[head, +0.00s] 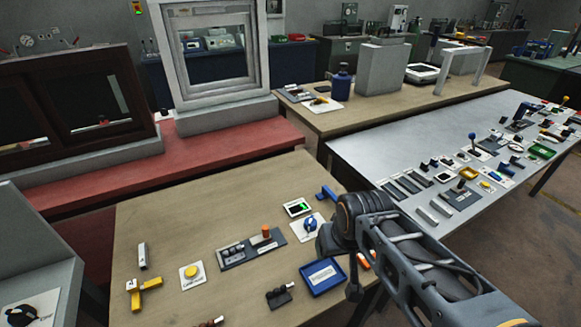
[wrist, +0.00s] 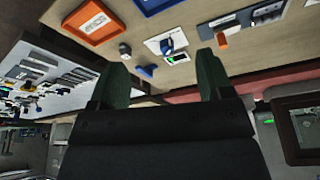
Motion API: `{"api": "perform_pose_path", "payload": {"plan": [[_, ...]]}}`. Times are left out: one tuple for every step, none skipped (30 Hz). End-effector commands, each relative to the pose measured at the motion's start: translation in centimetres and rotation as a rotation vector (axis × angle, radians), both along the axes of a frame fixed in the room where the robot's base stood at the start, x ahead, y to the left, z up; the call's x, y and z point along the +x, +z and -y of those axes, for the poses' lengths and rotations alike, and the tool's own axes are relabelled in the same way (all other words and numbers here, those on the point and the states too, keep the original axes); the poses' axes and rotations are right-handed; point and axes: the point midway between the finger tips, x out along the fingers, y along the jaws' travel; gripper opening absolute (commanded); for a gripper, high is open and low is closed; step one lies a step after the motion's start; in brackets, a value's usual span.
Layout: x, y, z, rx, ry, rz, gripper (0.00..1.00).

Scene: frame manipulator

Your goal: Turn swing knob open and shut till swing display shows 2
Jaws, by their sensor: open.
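A blue knob (head: 309,224) on a white plate, likely the swing knob, sits near the wooden table's far right corner. A small display (head: 297,208) with a green mark lies just behind it; its digit is too small to read. In the wrist view, which looks upside down, the knob (wrist: 168,45) and display (wrist: 178,58) appear between and beyond the green fingers. My gripper (wrist: 162,62) is open and empty, with its fingers spread apart and not touching the knob. In the head view my arm's end is just right of the knob, and the fingers are not clearly visible.
A blue tray (head: 322,277), a grey panel with an orange knob (head: 266,232), a yellow button (head: 191,272) and a blue bracket (head: 326,192) lie nearby. An orange tray (wrist: 96,22) shows in the wrist view. A grey table (head: 370,150) stands to the right.

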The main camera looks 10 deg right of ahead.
Motion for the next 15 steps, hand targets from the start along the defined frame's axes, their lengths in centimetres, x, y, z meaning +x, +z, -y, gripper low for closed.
{"api": "perform_pose_path", "payload": {"plan": [[0.0,-0.7,0.0,0.000,-0.001,-0.014,0.73],[0.1,-1.2,0.0,0.000,-0.002,-0.028,0.73],[0.1,-2.0,0.1,-0.001,-0.003,-0.054,0.73],[0.4,-2.6,0.2,-0.001,-0.004,-0.073,0.73],[0.9,-3.1,0.2,0.000,-0.006,-0.090,0.73],[1.7,-3.8,0.3,0.000,-0.007,-0.111,0.73],[2.6,-4.2,0.3,0.001,-0.009,-0.126,0.73],[3.6,-4.6,0.3,0.002,-0.013,-0.143,0.73],[5.1,-5.1,0.4,0.007,-0.034,-0.166,0.73],[6.3,-5.4,0.4,0.013,-0.057,-0.181,0.73],[7.5,-5.8,0.4,0.019,-0.087,-0.198,0.73],[9.2,-6.2,0.5,0.029,-0.134,-0.216,0.73],[10.5,-6.6,0.5,0.038,-0.175,-0.230,0.73],[11.8,-7.0,0.6,0.046,-0.219,-0.242,0.73],[13.5,-7.5,0.6,0.058,-0.282,-0.259,0.73]]}}
